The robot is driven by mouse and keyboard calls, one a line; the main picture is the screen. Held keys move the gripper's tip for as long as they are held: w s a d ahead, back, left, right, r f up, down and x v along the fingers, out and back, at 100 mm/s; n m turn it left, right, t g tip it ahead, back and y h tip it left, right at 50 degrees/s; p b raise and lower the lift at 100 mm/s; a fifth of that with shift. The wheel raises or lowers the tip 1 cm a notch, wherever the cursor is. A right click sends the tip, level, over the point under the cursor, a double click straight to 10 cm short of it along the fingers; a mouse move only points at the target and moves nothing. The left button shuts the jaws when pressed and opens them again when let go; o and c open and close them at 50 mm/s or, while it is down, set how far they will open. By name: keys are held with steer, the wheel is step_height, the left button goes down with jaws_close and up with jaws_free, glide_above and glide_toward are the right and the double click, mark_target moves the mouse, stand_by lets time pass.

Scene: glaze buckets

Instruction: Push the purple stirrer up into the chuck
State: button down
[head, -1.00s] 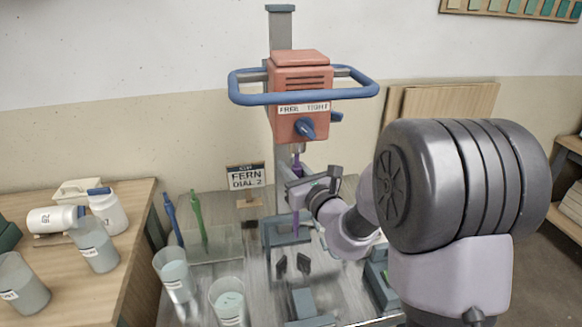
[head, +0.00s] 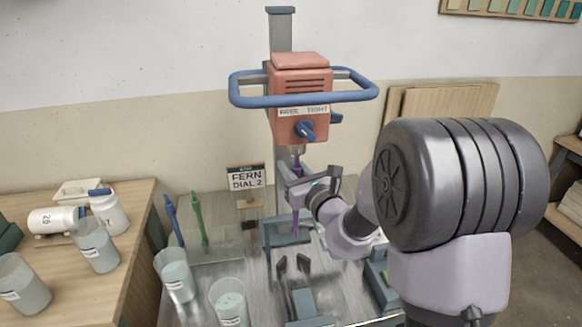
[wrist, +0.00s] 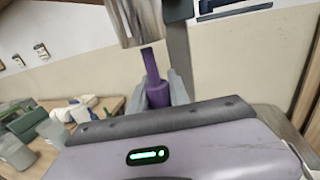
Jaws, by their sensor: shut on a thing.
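The purple stirrer (head: 296,163) stands upright under the orange mixer head (head: 301,95). My gripper (head: 300,190) is shut on it, with the shaft showing above and below the jaws. In the wrist view the purple stirrer (wrist: 152,75) rises from between the fingers (wrist: 165,92). Its top end is at the lower edge of the metal chuck (wrist: 135,20); I cannot tell whether it is inside the bore. In the head view the chuck (head: 298,149) is small under the mixer. A blue knob (head: 305,130) sits on the mixer front below a label reading FREE and TIGHT.
A blue guard rail (head: 303,100) surrounds the mixer head. A sign (head: 246,177) reads FERN DIAL 2. Blue (head: 172,220) and green (head: 199,218) stirrers stand at the left. Glaze buckets (head: 175,277) stand at the front left. My arm fills the right side.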

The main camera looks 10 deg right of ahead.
steer(key=shift+r+p, duration=1.35)
steer(key=shift+r, duration=0.15)
stand_by(1.6)
steer(key=c, duration=1.1)
jaws_free()
steer(key=shift+c, duration=0.2)
steer(key=shift+f, duration=0.1)
